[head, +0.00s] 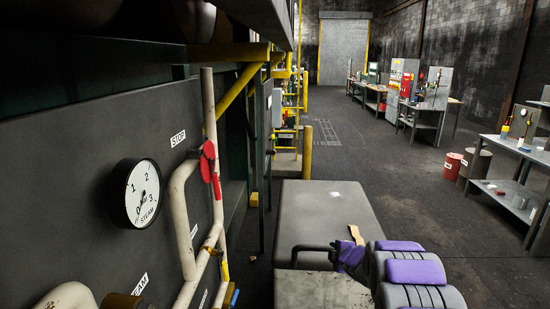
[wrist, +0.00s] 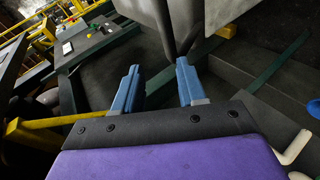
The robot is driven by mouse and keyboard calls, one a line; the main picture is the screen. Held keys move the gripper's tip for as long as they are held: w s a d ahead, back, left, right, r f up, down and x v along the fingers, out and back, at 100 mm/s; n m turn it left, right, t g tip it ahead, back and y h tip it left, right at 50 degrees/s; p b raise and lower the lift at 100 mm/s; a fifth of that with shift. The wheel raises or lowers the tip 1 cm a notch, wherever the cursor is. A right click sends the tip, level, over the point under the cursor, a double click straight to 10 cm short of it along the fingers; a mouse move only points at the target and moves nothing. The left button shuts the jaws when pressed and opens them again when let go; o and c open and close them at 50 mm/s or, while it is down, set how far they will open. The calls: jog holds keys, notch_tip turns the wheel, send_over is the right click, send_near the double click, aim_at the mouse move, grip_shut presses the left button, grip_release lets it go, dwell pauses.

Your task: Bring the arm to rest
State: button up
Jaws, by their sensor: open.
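In the wrist view my gripper (wrist: 158,66) shows two blue fingers standing well apart, with nothing between them. The black and purple wrist housing fills the bottom of that view. Grey, dark surfaces lie beyond the fingertips; I cannot tell how close they are. In the head view purple and grey links of my arm are bunched at the lower right. The fingers cannot be made out clearly there.
At the left, a dark panel carries a steam gauge (head: 135,193), pale pipes (head: 182,205) and a red handle (head: 209,163). A yellow post (head: 307,153) stands ahead. Workbenches (head: 508,183) line the right. Open floor (head: 390,165) lies between.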

jog(key=s+d+r+m+g+h, duration=0.25)
jog(key=s+r+m, duration=0.25)
jog(key=s, duration=0.6)
jog(key=s+d+r+m+g+h, duration=0.25)
jog(key=s+r+m, duration=0.2)
jog(key=s, duration=0.65)
jog(key=s+a+m+g+y, duration=0.1)
jog(key=s+a, duration=0.3)
jog(key=s, duration=0.9)
jog(key=s+a+m+g+y, duration=0.1)
jog(key=s+a+m+g, duration=0.2)
jog(key=s, duration=0.9)
jog(key=s+a+m+g+y, duration=0.1)
jog(key=s+a+m+g, duration=0.3)
jog(key=s, duration=0.9)
jog(key=shift+s+a, duration=0.3)
